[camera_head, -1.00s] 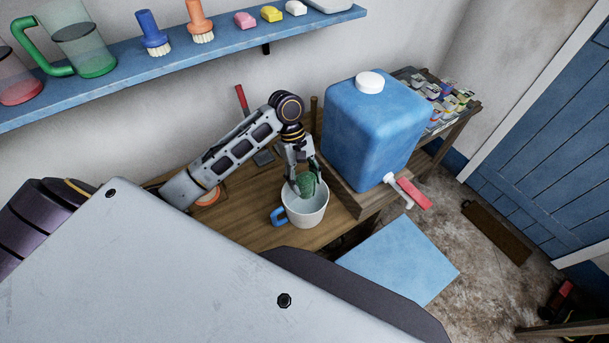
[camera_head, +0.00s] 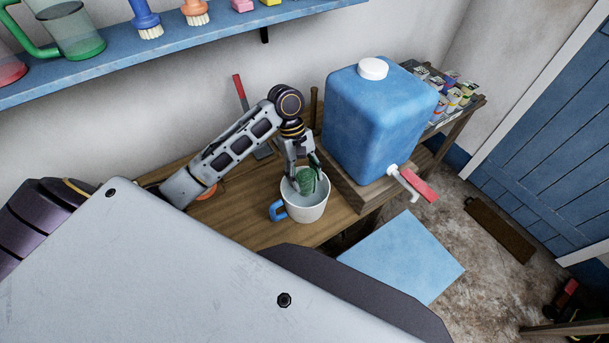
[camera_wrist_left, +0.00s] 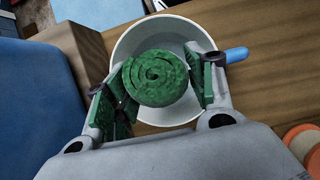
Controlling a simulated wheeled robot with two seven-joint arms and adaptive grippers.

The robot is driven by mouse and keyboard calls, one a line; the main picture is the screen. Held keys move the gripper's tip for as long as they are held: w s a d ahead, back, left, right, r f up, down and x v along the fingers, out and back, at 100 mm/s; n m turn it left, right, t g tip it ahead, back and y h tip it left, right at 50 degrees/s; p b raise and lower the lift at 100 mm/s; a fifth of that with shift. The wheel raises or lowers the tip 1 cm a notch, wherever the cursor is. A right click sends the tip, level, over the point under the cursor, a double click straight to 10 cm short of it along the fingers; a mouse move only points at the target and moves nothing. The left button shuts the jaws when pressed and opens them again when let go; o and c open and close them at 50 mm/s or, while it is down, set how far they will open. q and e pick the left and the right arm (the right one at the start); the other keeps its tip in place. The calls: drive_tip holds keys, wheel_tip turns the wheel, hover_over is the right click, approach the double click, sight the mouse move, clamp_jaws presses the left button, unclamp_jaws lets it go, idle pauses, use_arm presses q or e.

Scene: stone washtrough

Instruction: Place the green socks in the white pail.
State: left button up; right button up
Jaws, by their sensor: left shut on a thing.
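The white pail (camera_head: 306,212) with a blue handle stands on the wooden bench in the head view. It also shows in the left wrist view (camera_wrist_left: 127,45), under the gripper. The green socks (camera_head: 306,181) are a rolled bundle; the spiral end of the roll (camera_wrist_left: 158,76) faces the camera in the left wrist view. My left gripper (camera_head: 303,182) points down over the pail and is shut on the green socks, which are at the pail's mouth, partly inside its rim. Whether they touch the pail's bottom is hidden. My right gripper is not in view.
A blue water container (camera_head: 372,120) with a red-handled tap stands on a wooden block just right of the pail. A blue shelf (camera_head: 180,50) with brushes and jugs runs along the wall. Small tins (camera_head: 455,97) stand at the back right. Bare bench (camera_head: 250,232) lies left of the pail.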

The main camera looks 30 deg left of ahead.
use_arm(q)
drive_tip(key=o, duration=1.1)
drive_tip(key=shift+r, duration=0.1)
drive_tip(key=shift+r+p, duration=1.15)
drive_tip(key=shift+p, duration=0.85)
drive_tip(key=shift+r, duration=0.25)
wheel_tip(320, 180, up, 2)
drive_tip(key=shift+r+p, duration=0.15)
drive_tip(key=shift+p, duration=0.5)
drive_tip(key=shift+r, duration=0.9)
